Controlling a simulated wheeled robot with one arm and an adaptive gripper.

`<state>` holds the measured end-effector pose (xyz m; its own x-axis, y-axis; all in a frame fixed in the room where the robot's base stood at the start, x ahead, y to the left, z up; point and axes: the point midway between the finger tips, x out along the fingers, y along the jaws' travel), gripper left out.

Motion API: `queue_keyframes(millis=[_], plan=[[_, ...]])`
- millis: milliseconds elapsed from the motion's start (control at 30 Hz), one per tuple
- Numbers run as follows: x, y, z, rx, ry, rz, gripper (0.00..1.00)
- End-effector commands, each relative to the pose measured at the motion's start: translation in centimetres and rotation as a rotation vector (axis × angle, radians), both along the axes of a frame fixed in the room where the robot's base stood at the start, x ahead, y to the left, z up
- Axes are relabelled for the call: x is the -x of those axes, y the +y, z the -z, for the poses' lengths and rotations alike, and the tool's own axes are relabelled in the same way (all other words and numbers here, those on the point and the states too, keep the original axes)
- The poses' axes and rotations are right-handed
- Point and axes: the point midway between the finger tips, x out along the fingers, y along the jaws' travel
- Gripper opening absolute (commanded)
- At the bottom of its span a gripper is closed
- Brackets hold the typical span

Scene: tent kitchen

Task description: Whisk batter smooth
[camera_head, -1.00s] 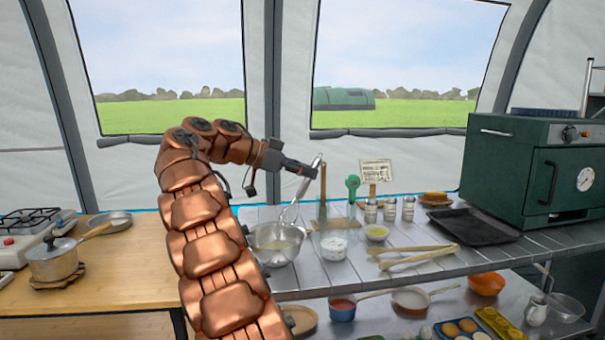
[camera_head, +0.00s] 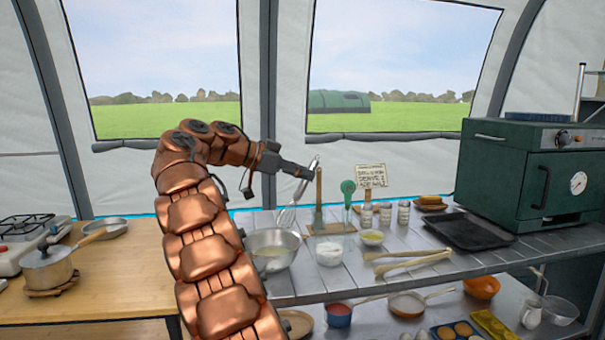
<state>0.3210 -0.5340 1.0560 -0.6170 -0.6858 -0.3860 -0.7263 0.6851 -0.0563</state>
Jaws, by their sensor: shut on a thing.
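A steel mixing bowl (camera_head: 288,243) stands on the slatted metal counter, just right of my arm, which hides its left side. Pale yellow batter (camera_head: 271,251) shows inside it. My gripper (camera_head: 312,172) is above and to the right of the bowl, shut on the handle of a metal whisk (camera_head: 287,216). The whisk is tilted, with its handle up to the right and its wire end down to the left. The wires are over the bowl's far rim; I cannot tell whether they touch it.
A utensil stand (camera_head: 332,229), a white-filled bowl (camera_head: 329,252), shakers (camera_head: 385,213) and a small yellow bowl (camera_head: 372,238) are right of the mixing bowl. Wooden tongs (camera_head: 412,262) lie in front. A black tray (camera_head: 470,230) and green oven (camera_head: 535,175) are further right. A saucepan (camera_head: 48,268) is left.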

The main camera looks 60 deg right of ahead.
Motion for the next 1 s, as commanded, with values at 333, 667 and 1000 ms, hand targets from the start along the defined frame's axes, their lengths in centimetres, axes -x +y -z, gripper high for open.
queue_keyframes(millis=[333,667,1000], plan=[[0.0,0.0,-1.9,0.001,-0.001,-0.001,0.0],[0.0,0.0,-4.6,0.002,-0.002,0.0,0.0],[0.0,0.0,-5.0,0.001,-0.001,0.0,0.0]])
